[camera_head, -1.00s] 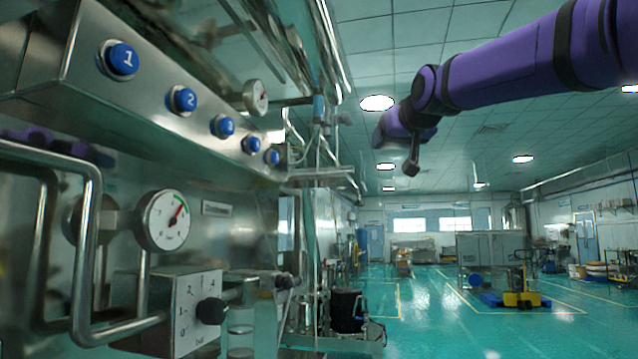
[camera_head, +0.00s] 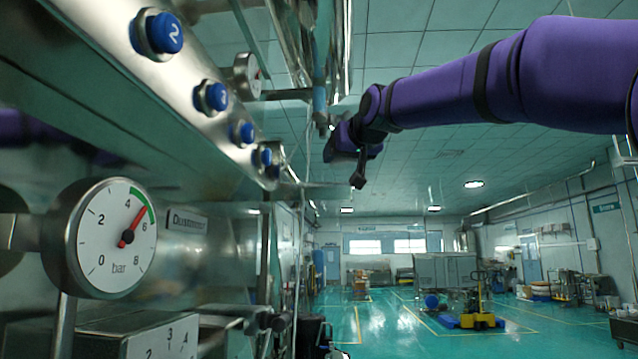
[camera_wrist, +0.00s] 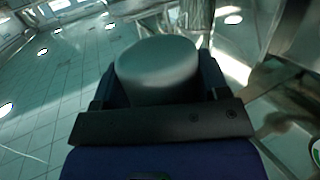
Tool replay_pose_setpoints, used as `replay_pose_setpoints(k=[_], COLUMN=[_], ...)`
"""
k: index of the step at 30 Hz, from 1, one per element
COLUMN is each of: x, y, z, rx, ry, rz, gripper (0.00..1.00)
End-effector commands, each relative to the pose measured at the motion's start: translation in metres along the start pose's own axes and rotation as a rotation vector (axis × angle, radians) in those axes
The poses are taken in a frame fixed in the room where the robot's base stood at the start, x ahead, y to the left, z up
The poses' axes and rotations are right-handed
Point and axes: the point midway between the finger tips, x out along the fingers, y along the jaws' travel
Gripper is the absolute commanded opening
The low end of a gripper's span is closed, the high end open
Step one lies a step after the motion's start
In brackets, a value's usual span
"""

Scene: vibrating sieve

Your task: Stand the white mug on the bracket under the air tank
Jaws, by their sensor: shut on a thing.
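My gripper (camera_wrist: 158,72) is shut on a pale, rounded thing that fits the white mug (camera_wrist: 155,68), which looks grey in shade. Its smooth round face fills the space between the dark fingers in the wrist view; no handle shows. In the head view my purple arm reaches in from the right, and its dark end is up beside the steel machine, beyond the row of blue buttons. The mug cannot be made out there. I cannot clearly pick out the air tank or its bracket; shiny metal pipes and bars stand close to the arm's end.
The steel panel with blue buttons (camera_head: 157,33) and a pressure gauge (camera_head: 110,238) is close on the left. A smaller gauge (camera_head: 246,75) and a blue-green vertical pipe (camera_head: 320,105) stand farther along. Green floor (camera_head: 400,325) is open at right; a yellow pallet truck (camera_head: 480,315) stands beyond.

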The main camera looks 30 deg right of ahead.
Motion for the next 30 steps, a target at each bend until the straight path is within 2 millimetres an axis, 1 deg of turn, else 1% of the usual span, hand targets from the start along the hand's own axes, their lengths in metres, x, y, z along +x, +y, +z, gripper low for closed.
replay_pose_setpoints(k=[1,6,9,12,15,22,30], x=[0.014,0.052,0.074,0.090,0.099,0.109,0.133], y=[0.000,0.000,0.000,0.000,0.000,0.000,0.000], z=[-0.001,-0.007,-0.010,-0.013,-0.015,-0.016,-0.020], rx=[0.000,0.000,0.000,0.000,0.000,0.000,0.000], ry=[-0.002,-0.002,-0.002,-0.001,0.000,0.000,0.000], rz=[0.000,0.000,0.000,0.000,0.000,0.000,0.000], gripper=[0.40,0.40,0.40,0.40,0.40,0.40,0.40])
